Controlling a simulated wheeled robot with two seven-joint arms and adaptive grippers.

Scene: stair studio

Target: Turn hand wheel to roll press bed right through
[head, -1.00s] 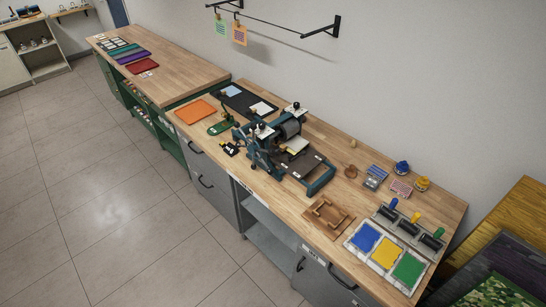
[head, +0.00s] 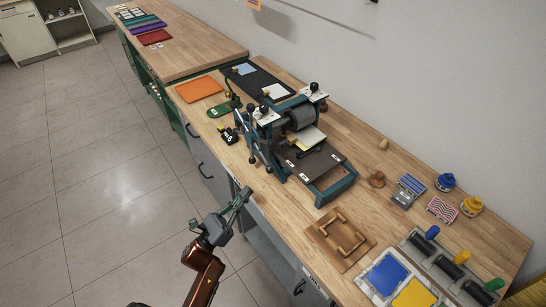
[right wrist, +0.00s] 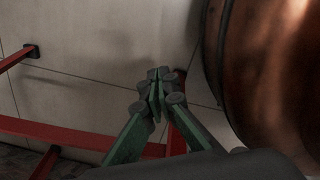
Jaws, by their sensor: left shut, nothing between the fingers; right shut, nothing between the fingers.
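The roller press (head: 300,125) stands on the wooden bench, with a dark roller (head: 302,118) across its frame. Its dark bed (head: 313,160) sticks out on the near right side, over a blue-green frame. A pale sheet (head: 306,139) lies on the bed close to the roller. The hand wheel (head: 257,145) is on the press's front left side, its spokes thin and hard to make out. My left gripper (head: 242,196) is shut and empty at the bench's front edge, apart from the wheel. In the right wrist view my right gripper (right wrist: 158,88) is shut and empty.
An orange sheet (head: 199,89) and a black mat (head: 262,85) lie left of and behind the press. A wooden frame (head: 341,238), ink trays (head: 388,274) and jars (head: 471,206) are to the right. Red bars (right wrist: 80,134) cross the right wrist view.

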